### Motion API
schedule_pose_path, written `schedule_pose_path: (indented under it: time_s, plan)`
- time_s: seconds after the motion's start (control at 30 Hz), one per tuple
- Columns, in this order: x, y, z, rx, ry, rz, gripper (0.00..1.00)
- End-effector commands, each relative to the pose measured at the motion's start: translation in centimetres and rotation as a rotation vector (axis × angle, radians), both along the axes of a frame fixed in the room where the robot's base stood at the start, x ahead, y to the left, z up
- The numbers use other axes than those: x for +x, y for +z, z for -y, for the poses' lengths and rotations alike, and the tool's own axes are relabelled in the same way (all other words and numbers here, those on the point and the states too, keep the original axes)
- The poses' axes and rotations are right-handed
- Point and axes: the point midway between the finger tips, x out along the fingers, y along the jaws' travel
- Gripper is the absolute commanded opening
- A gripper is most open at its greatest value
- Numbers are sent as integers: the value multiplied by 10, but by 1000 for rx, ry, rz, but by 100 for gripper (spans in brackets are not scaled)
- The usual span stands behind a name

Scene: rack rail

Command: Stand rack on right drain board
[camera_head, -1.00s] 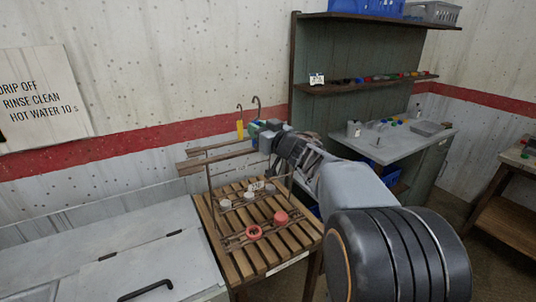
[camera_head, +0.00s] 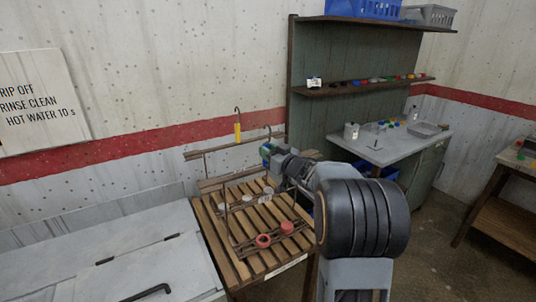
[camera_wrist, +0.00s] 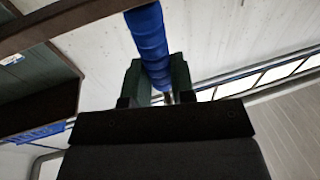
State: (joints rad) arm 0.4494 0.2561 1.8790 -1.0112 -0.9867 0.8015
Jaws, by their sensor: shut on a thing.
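My gripper (camera_head: 270,152) is shut on a blue ribbed grip, which stands upright between the jaws in the wrist view (camera_wrist: 148,45). A thin hook shows above the gripper. The rack (camera_head: 232,225) is a thin brown frame, with a red ring (camera_head: 263,241), a red cup (camera_head: 287,228) and pale cups on its low bars. It is over the slatted wooden drain board (camera_head: 224,248). I cannot tell if its feet touch the slats. A wooden bar (camera_head: 225,183) crosses left of my gripper. My arm hides the board's right side.
A hook with a yellow grip (camera_head: 238,131) is near the wall behind a wooden rail (camera_head: 215,153). A grey lidded tank (camera_head: 150,265) adjoins the board on the left. A green shelf unit (camera_head: 345,120) and grey counter (camera_head: 400,145) are at the back right.

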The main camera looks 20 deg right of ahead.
Motion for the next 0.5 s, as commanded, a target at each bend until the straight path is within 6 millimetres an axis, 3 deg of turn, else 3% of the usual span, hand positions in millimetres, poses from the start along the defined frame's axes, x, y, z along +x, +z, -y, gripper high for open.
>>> schedule_pose_path:
  time_s: [0.47,0.5]
  plan:
    - [0,-10,-1,-1,0,6,0]
    - [0,-11,-1,-1,0,1,25]
